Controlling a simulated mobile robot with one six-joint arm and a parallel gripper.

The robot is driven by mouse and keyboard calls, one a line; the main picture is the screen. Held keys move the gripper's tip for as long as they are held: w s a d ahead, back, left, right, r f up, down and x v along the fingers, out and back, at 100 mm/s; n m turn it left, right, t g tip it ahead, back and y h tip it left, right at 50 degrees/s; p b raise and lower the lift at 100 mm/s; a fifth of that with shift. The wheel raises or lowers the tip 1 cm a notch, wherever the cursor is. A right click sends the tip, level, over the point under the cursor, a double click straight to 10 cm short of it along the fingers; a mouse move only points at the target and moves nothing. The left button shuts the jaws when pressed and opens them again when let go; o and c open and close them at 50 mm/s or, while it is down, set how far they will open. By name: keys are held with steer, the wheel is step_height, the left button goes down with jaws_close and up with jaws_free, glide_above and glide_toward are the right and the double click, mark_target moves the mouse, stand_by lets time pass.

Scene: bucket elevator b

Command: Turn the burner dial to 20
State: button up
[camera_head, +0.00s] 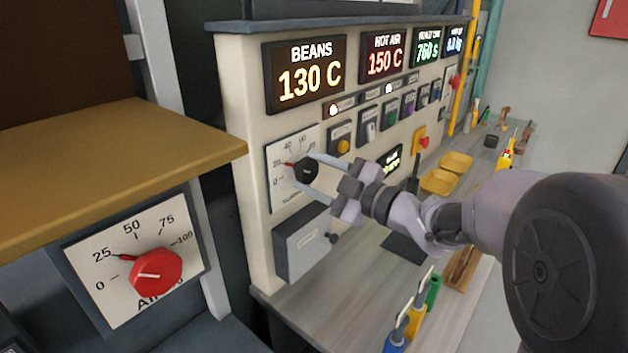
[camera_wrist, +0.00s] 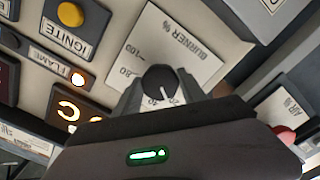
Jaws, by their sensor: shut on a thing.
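The burner dial (camera_head: 306,170) is a black round knob on a white scale plate on the cream panel. My gripper (camera_head: 312,174) is shut on it, one finger on each side. In the wrist view the dial (camera_wrist: 160,82) sits between my two fingertips (camera_wrist: 161,86). Its white pointer line points down and slightly right, towards the low-number side of the scale, close to the 20 mark. In the head view a red mark shows beside the 20. My gripper body hides part of the scale in the wrist view.
A red air dial (camera_head: 155,271) is on a separate plate at the lower left, under a yellow-brown shelf (camera_head: 110,165). A grey box (camera_head: 302,243) is below the burner dial. Buttons and displays, including BEANS (camera_head: 308,75), line the panel. Yellow trays (camera_head: 441,181) and tools lie on the bench.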

stand_by(0.4)
steer(key=o, duration=1.3)
steer(key=shift+o, duration=0.2)
steer(key=p+v, duration=0.4)
steer(key=v, duration=1.3)
steer(key=shift+s, duration=0.2)
steer(key=shift+d, duration=0.15)
